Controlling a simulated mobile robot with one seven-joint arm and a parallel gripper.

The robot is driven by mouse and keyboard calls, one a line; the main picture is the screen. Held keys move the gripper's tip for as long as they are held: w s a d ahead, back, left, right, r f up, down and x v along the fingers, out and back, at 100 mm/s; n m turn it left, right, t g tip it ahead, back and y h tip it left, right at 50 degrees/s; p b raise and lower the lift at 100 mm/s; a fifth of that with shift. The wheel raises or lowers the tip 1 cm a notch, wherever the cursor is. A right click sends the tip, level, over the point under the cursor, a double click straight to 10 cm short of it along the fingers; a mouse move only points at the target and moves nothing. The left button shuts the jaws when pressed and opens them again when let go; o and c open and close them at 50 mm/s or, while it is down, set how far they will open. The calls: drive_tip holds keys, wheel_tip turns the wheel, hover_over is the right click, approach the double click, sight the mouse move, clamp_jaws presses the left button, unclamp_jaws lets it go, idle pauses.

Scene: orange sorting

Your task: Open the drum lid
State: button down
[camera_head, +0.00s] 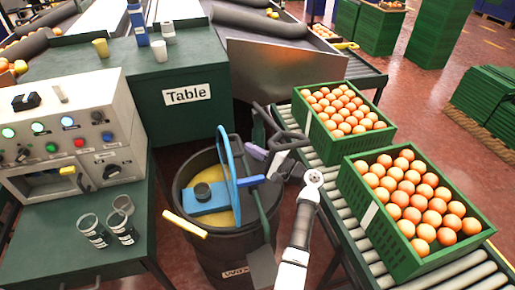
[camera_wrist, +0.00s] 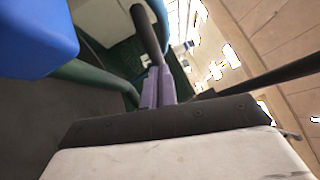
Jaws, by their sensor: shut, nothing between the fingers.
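The drum (camera_head: 215,250) is a dark round barrel in the middle of the head view, with yellowish contents showing through its open top. A thin blue lid (camera_head: 222,150) stands upright, nearly edge-on, over the drum's mouth. A blue block with a dark round cap (camera_head: 203,191) sits left of the lid. My gripper (camera_head: 262,156) is right of the upright lid, above the drum's right rim, apart from the lid. In the wrist view its purple fingers (camera_wrist: 151,88) are together with nothing between them. A blue part (camera_wrist: 35,35) fills that view's upper left corner.
A yellow bar (camera_head: 185,224) sticks out at the drum's front left. A green table (camera_head: 185,97) stands behind. A control box (camera_head: 75,140) and cups are at left. A roller conveyor (camera_head: 350,215) with orange-filled green crates (camera_head: 395,262) runs close on the right.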

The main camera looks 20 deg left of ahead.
drive_tip(key=shift+n+g+h, duration=0.3)
drive_tip(key=shift+n+h, duration=0.4)
drive_tip(key=shift+n, duration=0.2)
drive_tip(key=s+a, duration=0.1)
drive_tip(key=a+r, duration=0.1)
drive_tip(key=s+a+r+p, duration=0.1)
drive_tip(key=a, duration=0.1)
drive_tip(key=shift+s+r, duration=0.1)
drive_tip(key=shift+s, duration=0.25)
